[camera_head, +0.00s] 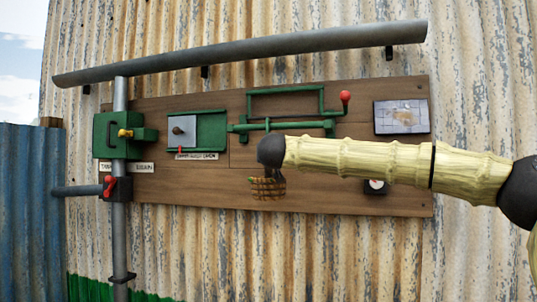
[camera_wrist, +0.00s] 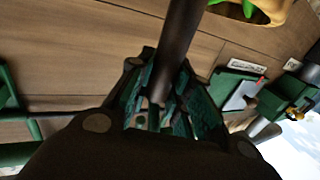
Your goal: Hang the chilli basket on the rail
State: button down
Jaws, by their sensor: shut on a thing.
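The chilli basket (camera_head: 267,188), a small woven tan basket, hangs just below the dark end of my arm in the head view, in front of the wooden board. In the wrist view part of a yellow-tan rim (camera_wrist: 268,10) with something green inside shows at the top edge. My gripper (camera_wrist: 160,98) is shut on a dark rod (camera_wrist: 180,40) that runs toward the basket side; where it joins the basket is out of view. In the head view my gripper (camera_head: 271,168) is small and dark. A green horizontal bar (camera_head: 265,126) on the board, possibly the rail, lies just above my arm's end.
A green frame (camera_head: 285,91) with a red-knobbed lever (camera_head: 346,97) is above. A green sliding panel (camera_head: 212,130), green box (camera_head: 125,135) and red-handled valve (camera_head: 108,187) are left. A grey pipe (camera_head: 240,50) crosses the top. My arm partly covers the board's right side.

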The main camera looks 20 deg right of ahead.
jog(key=c, duration=1.2)
grip_release()
jog(key=v, duration=1.2)
